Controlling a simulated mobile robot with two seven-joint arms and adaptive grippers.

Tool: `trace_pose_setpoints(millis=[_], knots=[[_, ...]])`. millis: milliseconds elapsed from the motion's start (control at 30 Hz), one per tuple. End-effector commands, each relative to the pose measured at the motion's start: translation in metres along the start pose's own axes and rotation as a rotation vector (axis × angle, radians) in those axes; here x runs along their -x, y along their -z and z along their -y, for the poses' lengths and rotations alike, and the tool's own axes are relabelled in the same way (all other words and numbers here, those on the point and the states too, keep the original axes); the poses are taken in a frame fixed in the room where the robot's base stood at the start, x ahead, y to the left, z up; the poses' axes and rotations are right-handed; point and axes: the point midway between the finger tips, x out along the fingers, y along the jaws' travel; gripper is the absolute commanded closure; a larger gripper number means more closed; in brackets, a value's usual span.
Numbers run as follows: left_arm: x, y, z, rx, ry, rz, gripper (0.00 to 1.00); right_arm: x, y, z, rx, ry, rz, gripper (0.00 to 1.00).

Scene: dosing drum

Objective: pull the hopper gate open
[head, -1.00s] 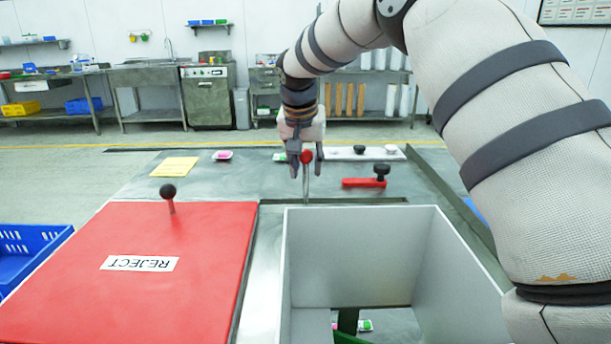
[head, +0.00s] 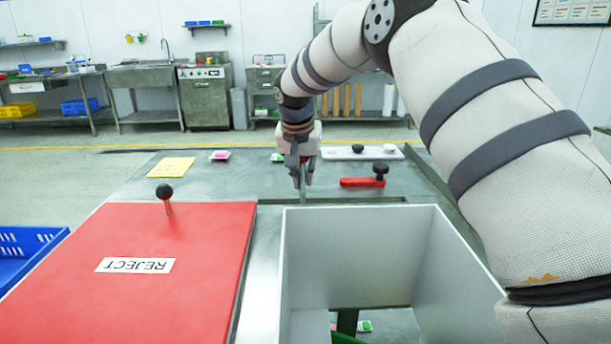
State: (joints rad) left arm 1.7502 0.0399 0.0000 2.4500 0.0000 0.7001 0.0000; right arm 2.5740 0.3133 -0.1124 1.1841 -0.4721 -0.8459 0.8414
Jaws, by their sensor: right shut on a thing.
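The hopper (head: 360,250) is a pale grey open-topped box at the front right of the worktop. Behind its back wall stands a thin metal rod (head: 303,192) with a red ball knob, now mostly hidden by my gripper. My right gripper (head: 302,170) points down and is shut on the red knob at the top of this rod. The gate plate itself cannot be made out for certain. Through the hopper's open bottom I see a dark green piece (head: 347,322) and small trays below. My left gripper is not in view.
A red REJECT lid (head: 195,225) with a black knob (head: 165,193) lies left of the hopper. A red handle with a black knob (head: 362,182) is just right of my gripper. A yellow sheet (head: 171,167) and a white strip with knobs (head: 370,153) lie behind. A blue crate (head: 25,255) is far left.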

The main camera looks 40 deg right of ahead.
Motion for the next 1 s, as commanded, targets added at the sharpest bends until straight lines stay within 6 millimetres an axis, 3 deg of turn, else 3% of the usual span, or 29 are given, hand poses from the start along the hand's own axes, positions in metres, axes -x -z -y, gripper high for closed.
trace_pose_setpoints(millis=[200,400,733,767,833,1000], knots=[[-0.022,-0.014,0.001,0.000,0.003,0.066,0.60,-0.004,-0.011,0.055,0.012,-0.003,-0.002,1.00],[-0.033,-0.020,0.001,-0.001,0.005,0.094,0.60,0.002,-0.016,0.083,0.009,0.001,-0.003,1.00],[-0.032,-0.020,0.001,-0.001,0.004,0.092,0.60,0.007,-0.017,0.087,0.008,0.008,-0.002,1.00],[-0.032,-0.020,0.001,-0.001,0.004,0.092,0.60,0.007,-0.017,0.087,0.008,0.008,-0.002,0.85],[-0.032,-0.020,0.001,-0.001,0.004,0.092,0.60,0.007,-0.017,0.087,0.007,0.009,-0.002,0.70],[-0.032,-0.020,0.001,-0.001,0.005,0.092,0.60,0.007,-0.017,0.086,0.006,0.007,-0.002,0.69]])
